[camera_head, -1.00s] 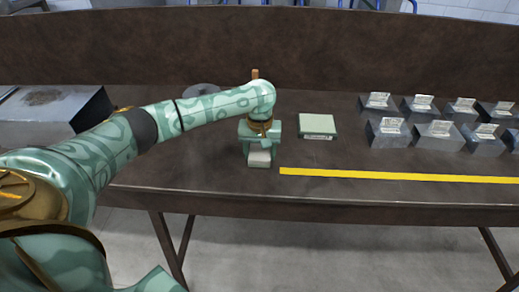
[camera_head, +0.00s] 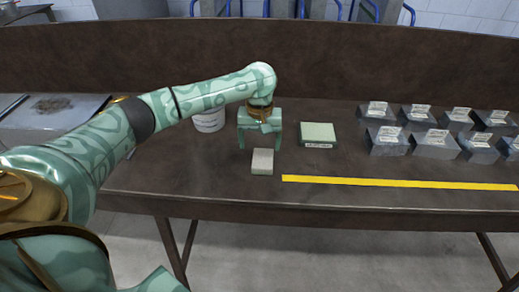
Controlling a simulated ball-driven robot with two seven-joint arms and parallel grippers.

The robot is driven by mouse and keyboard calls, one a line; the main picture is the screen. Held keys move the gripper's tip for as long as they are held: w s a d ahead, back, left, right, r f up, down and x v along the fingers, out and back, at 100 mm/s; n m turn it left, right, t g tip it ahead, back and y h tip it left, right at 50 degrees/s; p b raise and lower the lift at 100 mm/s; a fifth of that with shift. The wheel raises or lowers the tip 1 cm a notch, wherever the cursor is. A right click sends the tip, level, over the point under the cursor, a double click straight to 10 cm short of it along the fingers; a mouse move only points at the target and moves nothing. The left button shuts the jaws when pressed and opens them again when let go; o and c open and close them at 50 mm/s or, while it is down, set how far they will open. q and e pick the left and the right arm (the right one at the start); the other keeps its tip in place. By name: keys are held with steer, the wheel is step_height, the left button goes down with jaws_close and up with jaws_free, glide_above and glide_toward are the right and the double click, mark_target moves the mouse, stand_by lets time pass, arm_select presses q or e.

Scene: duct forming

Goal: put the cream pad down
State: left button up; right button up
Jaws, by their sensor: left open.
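The cream pad (camera_head: 262,162) lies on the brown bench, just left of the end of the yellow strip. My left gripper (camera_head: 260,146) is open above and slightly behind the pad, its two fingers pointing down and apart. Nothing shows between the fingers, and the pad is clear of them in the picture. My right gripper is not in view.
A green pad (camera_head: 318,133) lies to the right of the gripper. Several grey metal blocks with labels (camera_head: 387,140) stand at the right. A yellow strip (camera_head: 400,183) runs near the front edge. A white tub (camera_head: 209,120) stands behind my left arm. A grey metal slab (camera_head: 45,117) is at the left.

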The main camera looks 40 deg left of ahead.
mark_target(260, 159)
arm_select(q)
step_height(260, 159, up, 9)
steer(key=p, duration=0.4)
steer(key=shift+w, duration=0.15)
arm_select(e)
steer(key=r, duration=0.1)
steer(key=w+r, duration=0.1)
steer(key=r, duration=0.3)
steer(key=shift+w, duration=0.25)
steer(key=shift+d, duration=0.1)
